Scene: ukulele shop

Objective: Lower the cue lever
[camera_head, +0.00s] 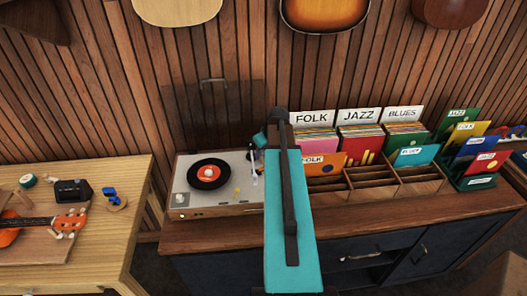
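The turntable (216,203) sits at the left end of the dark cabinet, its dark lid (216,110) raised behind it. A black record with an orange label (208,174) lies on its platter. The white tonearm (254,172) shows at the right side of the deck, partly covered by my arm. I cannot make out the cue lever; it is too small or hidden there. My gripper (257,158) is at the right side of the turntable, close to the tonearm. It is small and largely hidden by my arm, so its fingers and any contact are unclear.
Record bins (370,172) with Folk, Jazz and Blues cards stand right of my arm. A stepped rack of sleeves (480,165) is farther right. A wooden workbench (110,235) with an orange ukulele (40,225) stands left. Instruments hang on the slatted wall above.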

